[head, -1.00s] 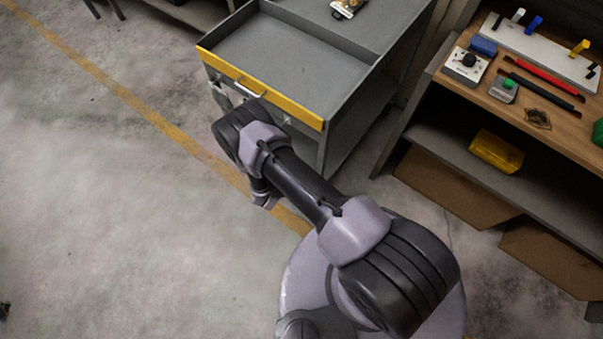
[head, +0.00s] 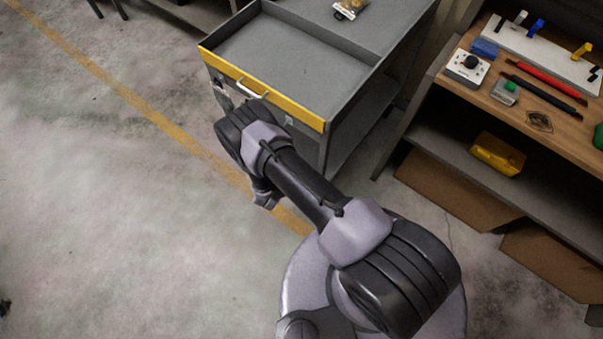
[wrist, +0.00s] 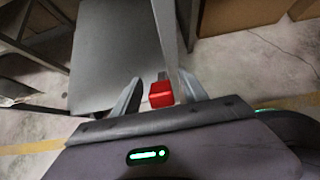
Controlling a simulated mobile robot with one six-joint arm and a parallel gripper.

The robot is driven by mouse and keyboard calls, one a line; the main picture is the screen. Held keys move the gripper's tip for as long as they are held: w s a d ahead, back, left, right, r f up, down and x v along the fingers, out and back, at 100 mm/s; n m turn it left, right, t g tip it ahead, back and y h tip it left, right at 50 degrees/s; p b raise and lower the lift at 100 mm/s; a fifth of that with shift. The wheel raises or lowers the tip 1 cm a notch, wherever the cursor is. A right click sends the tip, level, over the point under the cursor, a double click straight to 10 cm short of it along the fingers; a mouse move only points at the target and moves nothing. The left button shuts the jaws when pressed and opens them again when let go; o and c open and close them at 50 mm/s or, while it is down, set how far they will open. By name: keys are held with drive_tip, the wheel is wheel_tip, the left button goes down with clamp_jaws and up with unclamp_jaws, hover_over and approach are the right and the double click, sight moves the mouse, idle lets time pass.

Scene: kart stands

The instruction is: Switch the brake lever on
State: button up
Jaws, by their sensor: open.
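A red block-shaped lever end (wrist: 161,95), which looks like the brake lever, shows in the wrist view low beside a grey leg of the cart. My gripper (wrist: 159,78) is open, with one finger on each side of the red piece in the picture. I cannot tell whether either finger touches it. The grey cart (head: 290,55) with a yellow front edge stands ahead of my arm in the head view; its lower shelf (wrist: 105,50) shows in the wrist view. In the head view the lever and my gripper are hidden.
A wooden workbench (head: 560,125) on the right holds a control box with a black knob (head: 468,66), a green-button box (head: 505,92) and red and black bars. A yellow case (head: 498,153) sits on its lower shelf. Open concrete floor (head: 110,200) lies to the left.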

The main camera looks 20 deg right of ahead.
drive_tip(key=p+v, duration=0.4)
drive_tip(key=v, duration=1.3)
drive_tip(key=shift+p, duration=0.3)
drive_tip(key=shift+a, duration=0.1)
